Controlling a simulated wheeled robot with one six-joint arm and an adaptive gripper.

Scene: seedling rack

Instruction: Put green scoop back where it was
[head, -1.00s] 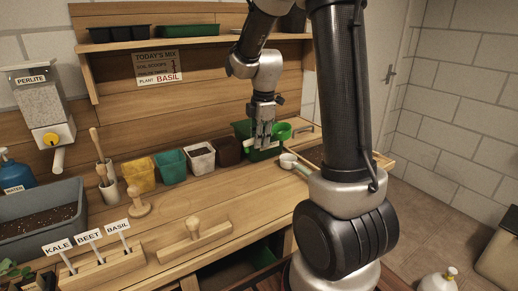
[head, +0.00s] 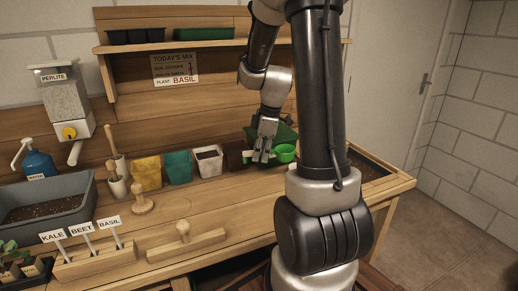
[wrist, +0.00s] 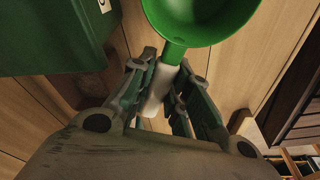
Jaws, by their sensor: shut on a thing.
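The green scoop (head: 285,153) shows in the head view just right of my gripper (head: 262,157). In the wrist view its green cup (wrist: 200,12) is at the top, and its pale handle (wrist: 160,88) lies between the two fingers. My gripper (wrist: 160,95) is shut on the handle. It points down over the back right of the bench. Whether the scoop touches the bench cannot be told.
A green bin (head: 286,131) stands close behind my gripper, also at upper left in the wrist view (wrist: 45,35). A row of pots, including a brown one (head: 236,156) and a white one (head: 209,161), stands left. A soil-filled recess (head: 370,168) lies right.

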